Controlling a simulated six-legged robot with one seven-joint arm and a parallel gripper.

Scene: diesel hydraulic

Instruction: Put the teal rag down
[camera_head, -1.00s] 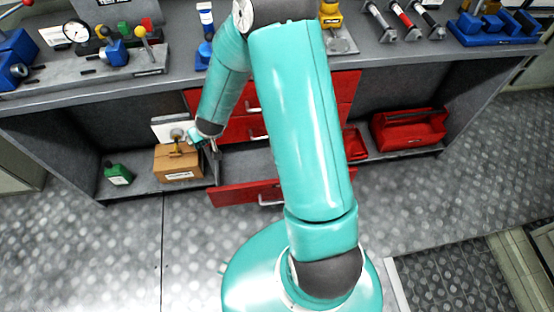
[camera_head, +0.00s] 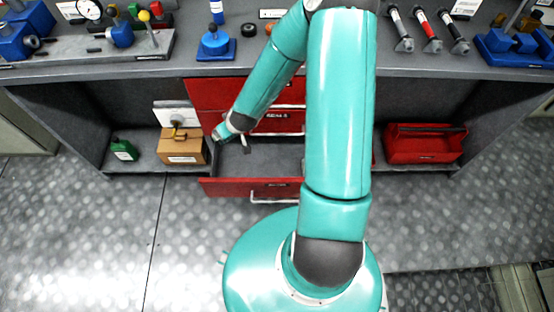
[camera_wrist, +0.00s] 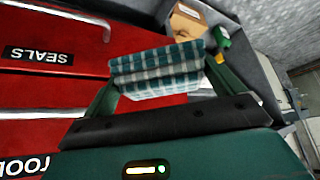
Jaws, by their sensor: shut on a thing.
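The teal rag (camera_wrist: 157,70) is a folded teal, white and dark plaid cloth in the wrist view. My gripper (camera_wrist: 165,78) is shut on it, with a green finger on each side. In the head view my gripper (camera_head: 238,138) is over the left part of an open red drawer (camera_head: 230,188), low under the workbench. The rag cannot be made out clearly in the head view. The drawer's grey inside (camera_head: 265,162) shows partly, and my arm hides its right part.
A red toolbox (camera_head: 425,143) stands on the right. Closed red drawers (camera_head: 215,92) are above. The workbench top (camera_head: 150,68) carries several tools.

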